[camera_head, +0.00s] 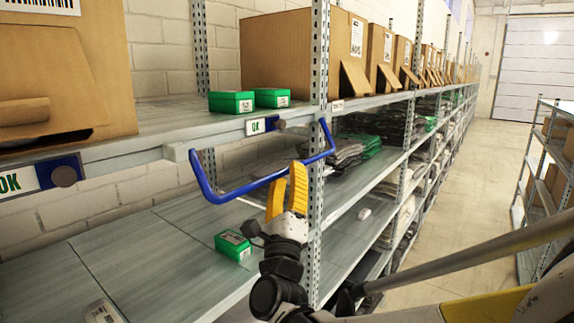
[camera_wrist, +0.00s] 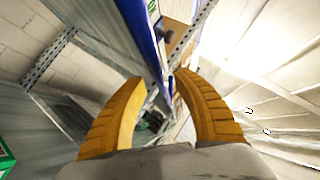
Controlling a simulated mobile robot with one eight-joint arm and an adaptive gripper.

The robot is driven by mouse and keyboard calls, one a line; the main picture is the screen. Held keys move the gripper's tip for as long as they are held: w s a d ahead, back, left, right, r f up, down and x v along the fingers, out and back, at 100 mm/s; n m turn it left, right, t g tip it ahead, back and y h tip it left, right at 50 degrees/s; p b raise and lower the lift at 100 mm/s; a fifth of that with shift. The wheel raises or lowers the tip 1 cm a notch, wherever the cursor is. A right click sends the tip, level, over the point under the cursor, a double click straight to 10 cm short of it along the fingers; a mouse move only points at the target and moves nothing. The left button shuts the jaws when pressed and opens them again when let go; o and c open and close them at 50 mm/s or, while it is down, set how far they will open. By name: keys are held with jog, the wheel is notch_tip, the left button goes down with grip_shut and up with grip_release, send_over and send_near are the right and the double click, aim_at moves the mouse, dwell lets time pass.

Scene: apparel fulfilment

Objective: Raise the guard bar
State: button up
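The blue guard bar (camera_head: 240,188) is a U-shaped rail hanging in front of the shelf, its two ends at the upper shelf's edge and its long front section lower. My gripper (camera_head: 289,172) has two yellow fingers and reaches up from below to the bar's front section, right of its middle. In the wrist view my gripper (camera_wrist: 161,76) shows a gap between its fingertips, and the blue bar (camera_wrist: 141,32) runs down toward that gap. The fingers look open. Whether either finger touches the bar cannot be told.
Two green boxes (camera_head: 231,102) sit on the upper shelf behind the bar; another green box (camera_head: 232,245) lies on the lower shelf. A metal upright (camera_head: 316,215) stands just right of my gripper. Cardboard boxes (camera_head: 290,50) line the upper shelf. The aisle (camera_head: 465,180) is clear.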

jog(key=shift+x, duration=0.85)
grip_shut()
jog(key=shift+s+d+r, duration=0.1)
